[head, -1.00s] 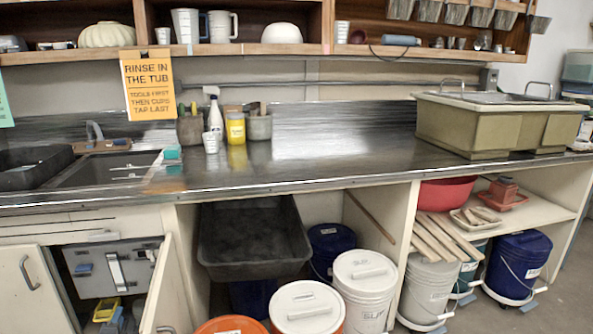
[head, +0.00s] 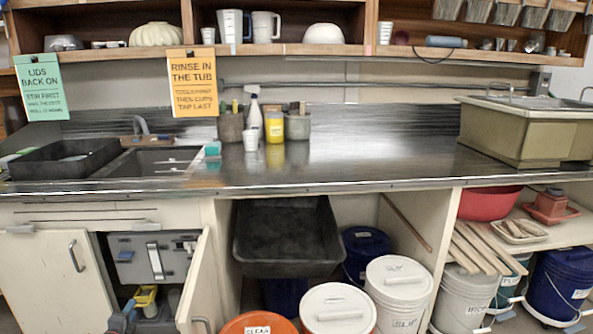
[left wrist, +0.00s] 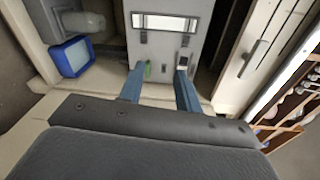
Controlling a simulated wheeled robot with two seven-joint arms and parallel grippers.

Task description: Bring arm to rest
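My left gripper (head: 122,316) shows at the bottom left of the head view, in front of the open sink cabinet. In the left wrist view its two blue fingers (left wrist: 160,90) stand apart with nothing between them. They point toward a grey box (head: 150,258) with a pale strip on its front, inside the cabinet; the box also shows in the left wrist view (left wrist: 163,45). I see no contact between fingers and box. My right gripper is in neither view.
The cabinet's open door (head: 197,285) stands right of my left gripper. A yellow item (head: 146,297) sits low inside. Lidded buckets, including an orange one (head: 258,325) and a white one (head: 398,290), stand under the steel counter (head: 330,172). A dark tub (head: 287,240) sits above them.

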